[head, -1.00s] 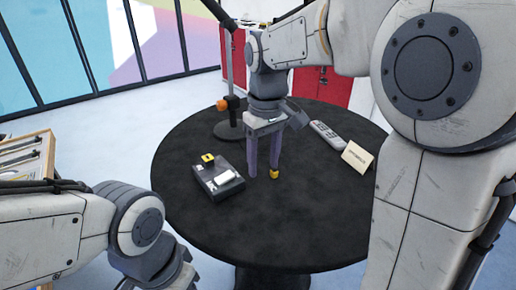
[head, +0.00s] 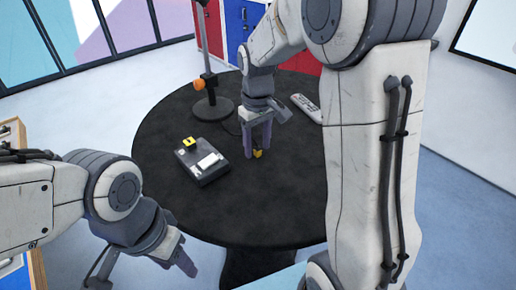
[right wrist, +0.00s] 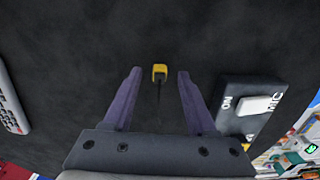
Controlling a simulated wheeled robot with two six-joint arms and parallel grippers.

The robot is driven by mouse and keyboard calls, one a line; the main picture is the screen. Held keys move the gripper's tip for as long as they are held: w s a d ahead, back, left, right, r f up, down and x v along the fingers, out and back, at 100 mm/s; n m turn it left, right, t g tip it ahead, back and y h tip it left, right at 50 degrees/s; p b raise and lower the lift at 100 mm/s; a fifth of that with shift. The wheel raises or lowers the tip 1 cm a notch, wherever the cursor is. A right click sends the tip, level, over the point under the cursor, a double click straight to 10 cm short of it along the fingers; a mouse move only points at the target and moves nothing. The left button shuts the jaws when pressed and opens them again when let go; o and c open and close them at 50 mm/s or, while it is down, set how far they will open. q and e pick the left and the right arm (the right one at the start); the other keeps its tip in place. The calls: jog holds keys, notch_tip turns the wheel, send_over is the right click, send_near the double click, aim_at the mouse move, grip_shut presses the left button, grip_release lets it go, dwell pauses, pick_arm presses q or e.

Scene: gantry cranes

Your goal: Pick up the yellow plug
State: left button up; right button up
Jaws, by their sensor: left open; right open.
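The small yellow plug (head: 257,154) lies on the black round table (head: 270,205). It also shows in the right wrist view (right wrist: 159,71), with a thin dark cord running from it toward the gripper base. My right gripper (head: 258,152) is open and points down at the table, close to the plug. In the right wrist view the plug sits between the two purple fingertips (right wrist: 160,75), with a gap on both sides. My left gripper (head: 142,275) is open and empty at the lower left, off the table's near edge.
A black box (head: 203,177) with a white switch and a yellow socket (head: 189,142) lies left of my right gripper. A stand with an orange knob (head: 199,84) is behind it. A remote (head: 307,107) lies at the back right. The table's near part is clear.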

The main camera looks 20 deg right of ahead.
jog(key=shift+f, duration=0.45)
grip_shut()
jog(key=shift+r, duration=0.1)
jog(key=shift+r+b, duration=0.3)
jog(key=shift+r, duration=0.25)
notch_tip(320, 180, up, 2)
jog(key=shift+r+b, duration=0.25)
jog(key=shift+b, duration=0.2)
jog(key=s+d+r+b, duration=0.3)
jog(key=s+d+r, duration=0.4)
jog(key=s, duration=0.2)
jog(key=w+a+p, duration=0.5)
jog(key=w+a, duration=0.2)
jog(key=a, duration=0.4)
jog(key=w+a+p, duration=0.5)
jog(key=w+a, duration=0.2)
jog(key=a, duration=0.4)
jog(key=shift+a+f, duration=0.15)
jog(key=shift+f, duration=0.2)
dwell(3.1)
